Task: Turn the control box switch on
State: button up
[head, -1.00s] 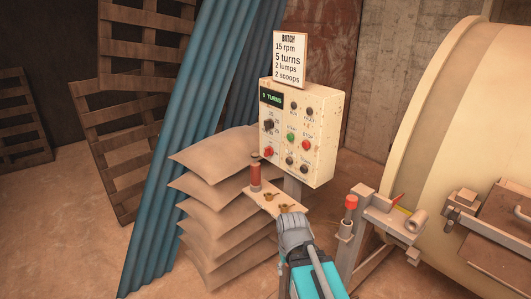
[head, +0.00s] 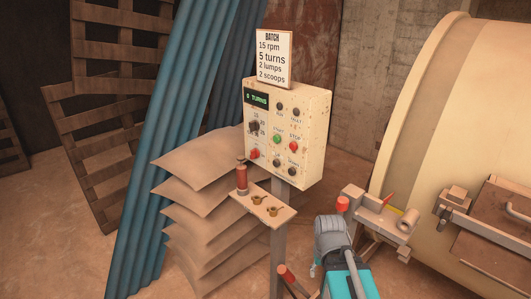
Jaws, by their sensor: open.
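The cream control box (head: 315,140) stands on a post in the middle of the head view, its panel facing me. Its panel has a lit display (head: 257,97), a black selector knob (head: 254,127), a green button (head: 277,139), red buttons and several small dark knobs. Two dark knobs, a lower knob (head: 277,162) and another beside it (head: 291,171), sit low on the panel. The small labels are too blurred to tell which is the on switch. My gripper (head: 314,269) is below and right of the box, apart from it, mostly hidden behind my wrist.
A shelf (head: 284,212) with a red cylinder (head: 241,177) and two small brass pieces juts out below the box. Stacked sacks (head: 190,167) lie left. A large cream drum (head: 450,120) and its frame with a red knob (head: 342,204) stand right.

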aim_at(254, 153)
jog(key=z, duration=0.25)
jog(key=k, duration=1.15)
jog(key=u, duration=0.55)
jog(key=i, duration=1.7)
jog(key=z, duration=0.1)
